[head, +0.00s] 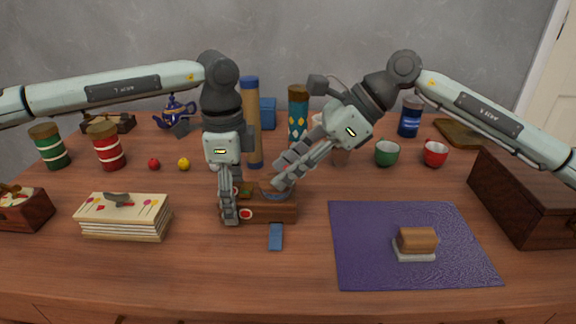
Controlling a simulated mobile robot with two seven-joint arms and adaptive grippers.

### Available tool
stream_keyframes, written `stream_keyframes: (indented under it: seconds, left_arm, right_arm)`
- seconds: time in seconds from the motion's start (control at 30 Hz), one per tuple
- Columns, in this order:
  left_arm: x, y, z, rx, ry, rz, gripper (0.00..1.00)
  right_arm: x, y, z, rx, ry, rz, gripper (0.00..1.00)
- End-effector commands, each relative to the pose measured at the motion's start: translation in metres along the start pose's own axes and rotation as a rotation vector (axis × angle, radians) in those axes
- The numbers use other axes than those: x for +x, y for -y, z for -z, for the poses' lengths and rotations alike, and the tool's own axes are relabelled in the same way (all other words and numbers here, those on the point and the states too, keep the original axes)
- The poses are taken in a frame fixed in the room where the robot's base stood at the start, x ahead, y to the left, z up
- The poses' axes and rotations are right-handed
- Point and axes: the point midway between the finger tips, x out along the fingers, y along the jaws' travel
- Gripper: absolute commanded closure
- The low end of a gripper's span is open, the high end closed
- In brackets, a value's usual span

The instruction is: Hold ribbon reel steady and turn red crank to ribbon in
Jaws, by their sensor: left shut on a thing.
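The ribbon reel (275,213) is a low wooden box near the middle of the table, with a blue ribbon (276,238) hanging down its front onto the tabletop. A red round spot shows on its front face. My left gripper (230,210) points straight down and is shut on the reel's left end. My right gripper (279,178) reaches in from the upper right, with its fingertips at the top of the reel. Whether its fingers are closed on anything is unclear. I cannot make out the red crank; the grippers hide part of the reel's top.
A stack of cards (125,222) lies left of the reel. A purple cloth (365,255) with a wooden-handled block (416,242) lies to the right. A dark wooden box (525,195) stands at the far right. Jars, cups and a teapot (173,110) stand behind.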

Motion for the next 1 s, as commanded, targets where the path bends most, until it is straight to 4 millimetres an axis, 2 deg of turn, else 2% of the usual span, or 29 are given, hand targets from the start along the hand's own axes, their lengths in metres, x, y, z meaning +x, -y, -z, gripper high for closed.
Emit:
stream_keyframes:
  seconds: [0.07, 0.37, 0.73, 1.0]
  left_arm:
    - [-0.0001, 0.0002, -0.0001, -0.001, 0.0, 0.001, 0.86]
    - [-0.0002, 0.0002, -0.0002, -0.001, 0.0, 0.001, 0.86]
    - [-0.0001, 0.0003, -0.0002, -0.001, 0.0, 0.001, 0.86]
    - [-0.0001, 0.0003, -0.0003, -0.001, 0.001, 0.001, 0.86]
  right_arm:
    - [-0.0001, 0.0, 0.0, 0.0, 0.0, 0.0, 0.65]
    - [-0.0004, -0.0001, 0.0, 0.0, 0.0, 0.0, 1.0]
    - [-0.0003, -0.001, 0.0003, 0.017, -0.003, 0.016, 1.0]
    - [0.0001, -0.0046, 0.0007, 0.112, -0.005, 0.113, 1.0]
